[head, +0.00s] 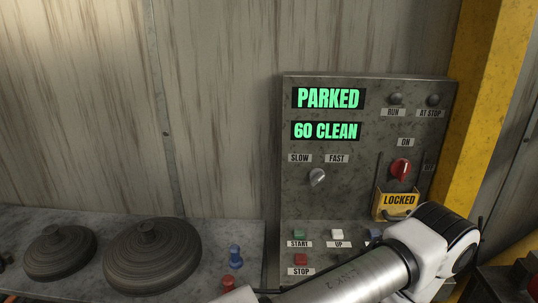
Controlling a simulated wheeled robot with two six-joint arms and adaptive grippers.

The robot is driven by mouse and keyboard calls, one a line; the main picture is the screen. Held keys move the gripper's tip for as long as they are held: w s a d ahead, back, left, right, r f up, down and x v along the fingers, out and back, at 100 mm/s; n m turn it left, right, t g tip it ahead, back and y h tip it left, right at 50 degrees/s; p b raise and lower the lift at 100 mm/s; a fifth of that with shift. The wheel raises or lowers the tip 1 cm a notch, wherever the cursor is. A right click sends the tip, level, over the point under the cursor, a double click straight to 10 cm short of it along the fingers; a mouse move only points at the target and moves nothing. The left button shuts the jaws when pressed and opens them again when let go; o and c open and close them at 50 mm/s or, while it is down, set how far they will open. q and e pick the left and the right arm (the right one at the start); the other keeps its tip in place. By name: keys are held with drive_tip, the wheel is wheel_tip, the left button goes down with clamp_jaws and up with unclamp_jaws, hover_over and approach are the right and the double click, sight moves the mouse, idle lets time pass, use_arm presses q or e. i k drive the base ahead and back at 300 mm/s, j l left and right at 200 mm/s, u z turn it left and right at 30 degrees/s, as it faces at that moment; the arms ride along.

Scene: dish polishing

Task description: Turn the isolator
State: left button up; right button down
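The isolator appears to be the red rotary knob (401,169) at the right of the grey control panel (345,208). An "ON" label (405,142) sits above it, and the white mark on the knob points roughly up. A yellow "LOCKED" plate (398,200) is just below the knob. One of my arms crosses the panel's lower right, with its white and black joint below and right of the plate. It hides the panel's lower right corner. I cannot make out either gripper's fingers in the head view.
The panel displays read "PARKED" (328,98) and "60 CLEAN" (326,131). A grey SLOW/FAST knob (317,177) and several push buttons sit lower. Two dark discs (152,258) and a blue piece (235,256) lie on the left bench. A yellow post (487,100) stands at right.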

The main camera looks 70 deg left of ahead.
sight(400, 167)
drive_tip(key=u, duration=1.3)
drive_tip(key=i+l, duration=0.1)
drive_tip(key=l, duration=0.35)
drive_tip(key=l+z, duration=0.1)
drive_tip(key=l, duration=0.4)
drive_tip(key=i+l, duration=0.15)
drive_tip(key=l, duration=0.3)
